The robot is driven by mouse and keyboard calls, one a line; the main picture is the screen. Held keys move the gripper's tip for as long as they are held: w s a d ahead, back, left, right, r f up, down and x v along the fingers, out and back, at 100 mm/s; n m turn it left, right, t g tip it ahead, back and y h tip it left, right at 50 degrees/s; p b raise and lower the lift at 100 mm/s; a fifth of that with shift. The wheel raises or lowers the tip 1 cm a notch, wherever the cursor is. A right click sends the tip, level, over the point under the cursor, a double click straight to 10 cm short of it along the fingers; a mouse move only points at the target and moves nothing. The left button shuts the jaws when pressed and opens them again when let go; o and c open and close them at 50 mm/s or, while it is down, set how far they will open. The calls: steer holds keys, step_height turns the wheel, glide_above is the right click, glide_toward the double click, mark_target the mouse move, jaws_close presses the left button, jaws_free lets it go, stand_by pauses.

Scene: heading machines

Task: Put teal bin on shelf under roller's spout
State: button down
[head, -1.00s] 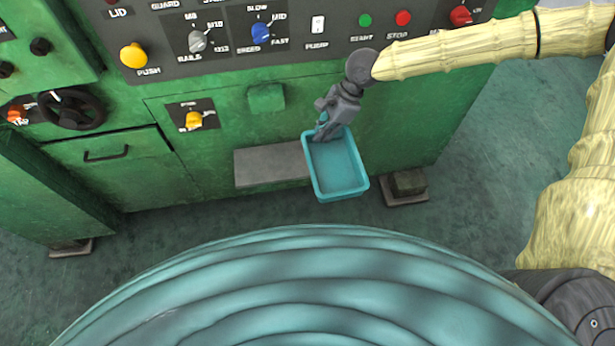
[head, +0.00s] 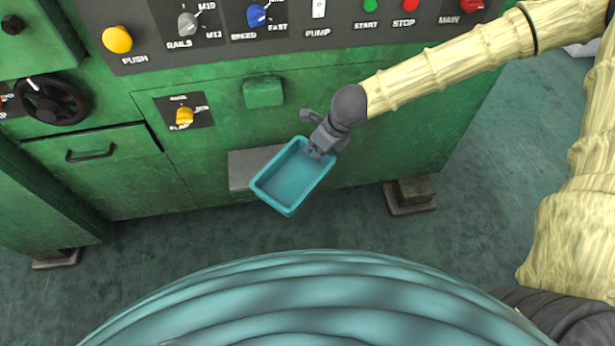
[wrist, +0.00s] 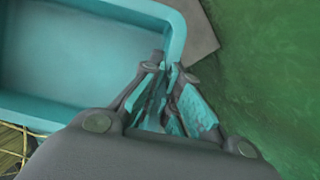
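The teal bin (head: 291,176) is an open, empty rectangular tub, upright or nearly so, in front of the green machine. My gripper (head: 318,152) is at the bin's upper right corner in the head view. In the wrist view my gripper (wrist: 170,85) has its fingers closed on the rim of the bin (wrist: 80,55). The grey shelf (head: 242,170) sticks out from the machine front; the bin covers its right part from above. I cannot tell whether the bin touches it. The green spout (head: 263,92) is a box-like block on the machine face above the shelf.
The control panel (head: 310,30) with knobs and buttons is above. A yellow flap knob (head: 185,115) is left of the spout. A drawer with a handle (head: 90,153) and a handwheel (head: 52,100) are at left. A machine foot (head: 410,194) stands right of the shelf. The floor in front is clear.

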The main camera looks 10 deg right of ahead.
mark_target(311, 163)
steer(key=f+m+b, duration=0.1)
steer(key=b, duration=0.1)
steer(key=a+f+m+h+b, duration=0.1)
steer(key=f+m+b, duration=0.1)
steer(key=s+f+m+t+b, duration=0.1)
steer(key=f+m+b, duration=0.1)
steer(key=shift+s+a+f+h, duration=0.1)
steer(key=shift+a+f+h, duration=0.1)
steer(key=shift+a+h, duration=0.15)
steer(key=m+b, duration=0.1)
steer(key=f+m+b, duration=0.1)
steer(key=s+f+m+h, duration=0.1)
steer(key=shift+a+b, duration=0.3)
steer(key=shift+b, duration=0.1)
steer(key=shift+m, duration=0.3)
steer(key=shift+w+f+p, duration=0.25)
steer(key=shift+w+f, duration=0.15)
steer(key=shift+w, duration=1.4)
steer(key=shift+w+f+p, duration=0.2)
steer(key=shift+w+f, duration=0.2)
steer(key=shift+w, duration=1.35)
steer(key=shift+w+f+p, duration=0.25)
steer(key=shift+w+f, duration=0.15)
steer(key=shift+w, duration=1.4)
steer(key=shift+w+f, duration=0.2)
steer(key=shift+b+x, duration=0.65)
steer(key=shift+x, duration=0.3)
steer(key=shift+s+f+b, duration=0.15)
steer(key=shift+f+b, duration=0.2)
steer(key=shift+f, duration=0.35)
